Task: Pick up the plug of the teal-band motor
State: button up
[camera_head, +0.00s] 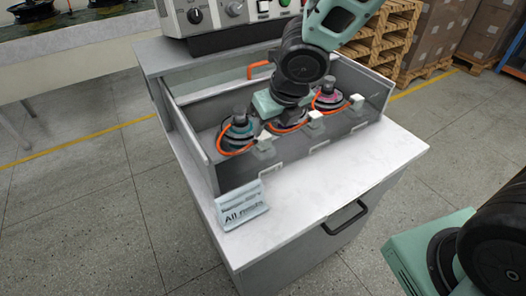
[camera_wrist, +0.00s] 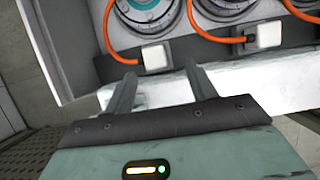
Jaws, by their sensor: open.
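The teal-band motor (camera_head: 237,134) stands at the left end of the grey open-topped bin. An orange cable runs from it to a pale, blocky plug (camera_head: 264,142) at the bin's front wall. In the wrist view, the leftmost motor (camera_wrist: 146,11) shows only in part at the top, with its white plug (camera_wrist: 155,58) below it. My gripper (camera_wrist: 160,76) is open and empty. Its two fingers point toward that plug, which appears just beyond and between the fingertips. In the head view, my arm hides the fingers and part of the middle motor.
Two more motors, the middle one (camera_head: 291,122) and the right one (camera_head: 328,98), stand in the bin with their own plugs (camera_head: 315,118) (camera_head: 356,102). A sign (camera_head: 241,206) stands on the white bench top (camera_head: 330,170). A control box (camera_head: 225,14) is behind the bin.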

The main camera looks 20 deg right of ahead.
aim_at(264, 136)
jog(key=shift+b+x, duration=0.35)
jog(key=shift+x, duration=0.75)
jog(key=b+x, duration=0.1)
jog(key=a+b+x, duration=0.1)
jog(key=x, duration=0.1)
jog(key=shift+f, duration=0.3)
jog(key=shift+w+f, duration=0.35)
jog(key=shift+f, duration=0.15)
jog(key=shift+c, duration=0.3)
jog(key=c, duration=1.1)
jog(key=shift+r, duration=0.1)
